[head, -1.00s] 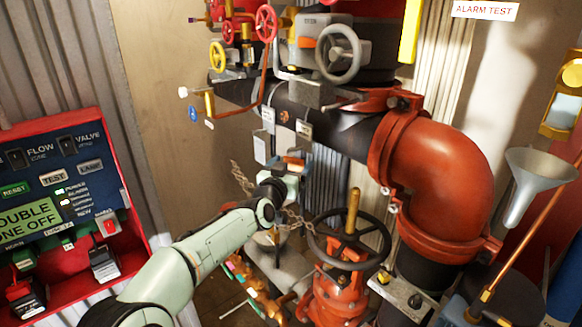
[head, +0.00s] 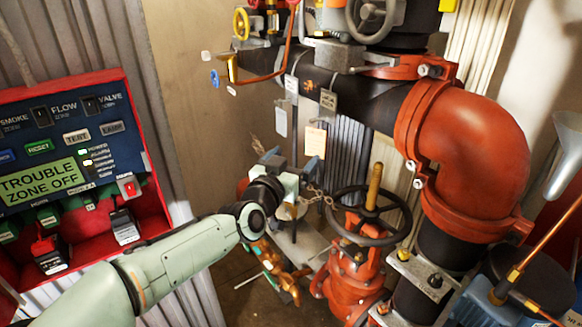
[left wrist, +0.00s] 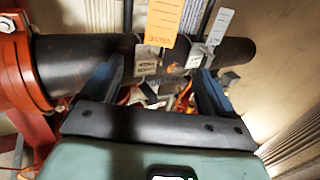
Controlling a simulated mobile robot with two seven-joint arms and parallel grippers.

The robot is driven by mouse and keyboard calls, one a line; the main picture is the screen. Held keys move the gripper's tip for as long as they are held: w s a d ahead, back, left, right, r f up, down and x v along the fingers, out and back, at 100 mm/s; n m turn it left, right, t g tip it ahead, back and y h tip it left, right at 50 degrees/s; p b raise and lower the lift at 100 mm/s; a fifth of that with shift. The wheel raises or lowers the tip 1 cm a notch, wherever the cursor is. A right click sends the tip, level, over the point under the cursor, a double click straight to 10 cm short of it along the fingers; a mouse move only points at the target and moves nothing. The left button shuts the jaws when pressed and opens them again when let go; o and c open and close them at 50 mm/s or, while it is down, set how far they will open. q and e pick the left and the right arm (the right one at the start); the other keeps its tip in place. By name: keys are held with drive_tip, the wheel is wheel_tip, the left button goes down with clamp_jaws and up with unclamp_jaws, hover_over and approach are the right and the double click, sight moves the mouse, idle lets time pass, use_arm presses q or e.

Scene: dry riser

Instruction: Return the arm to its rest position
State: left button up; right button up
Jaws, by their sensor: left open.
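My left arm comes in from the lower left in the head view. Its gripper (head: 288,172) is below and left of a hanging orange tag (head: 316,142), in front of the riser pipework. In the left wrist view the two dark blue fingers of the left gripper (left wrist: 155,88) are spread apart, with nothing held between them. The orange tag (left wrist: 165,18) hangs beyond the fingers, apart from them, against the dark horizontal pipe (left wrist: 85,62). My right gripper is in neither view.
A red alarm panel (head: 150,195) reading "TROUBLE ZONE OFF" stands left, near my arm. A black handwheel (head: 398,208) on a red valve and a large red pipe elbow (head: 475,140) are to the right. A chain (head: 318,196) hangs close by the gripper.

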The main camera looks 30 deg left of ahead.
use_arm(q)
drive_tip(key=w+d+f+g+h+p, duration=0.1)
drive_tip(key=d+f+g, duration=0.1)
drive_tip(key=f, duration=0.9)
drive_tip(key=w+d+f+g+h, duration=0.1)
drive_tip(key=d+f+g, duration=0.15)
drive_tip(key=f, duration=0.85)
drive_tip(key=s+d+f+g+h+p, duration=0.1)
drive_tip(key=s+d+f+g, duration=0.15)
drive_tip(key=f, duration=0.65)
drive_tip(key=s+d+f+g+p, duration=0.15)
drive_tip(key=s+f, duration=0.25)
drive_tip(key=f, duration=0.5)
drive_tip(key=s+d+f+g+h, duration=0.1)
drive_tip(key=s+d+f+g, duration=0.2)
drive_tip(key=s+f, duration=0.3)
drive_tip(key=s+d+f+n+g+h+p, duration=0.1)
drive_tip(key=s+d+f+g, duration=0.3)
drive_tip(key=s, duration=1)
drive_tip(key=s+d+f+n+g, duration=0.1)
drive_tip(key=s+d+f+g, duration=0.2)
drive_tip(key=s+f, duration=0.6)
drive_tip(key=shift+s+d+h+p, duration=0.35)
drive_tip(key=shift+s+h+p, duration=0.05)
drive_tip(key=shift+s, duration=0.5)
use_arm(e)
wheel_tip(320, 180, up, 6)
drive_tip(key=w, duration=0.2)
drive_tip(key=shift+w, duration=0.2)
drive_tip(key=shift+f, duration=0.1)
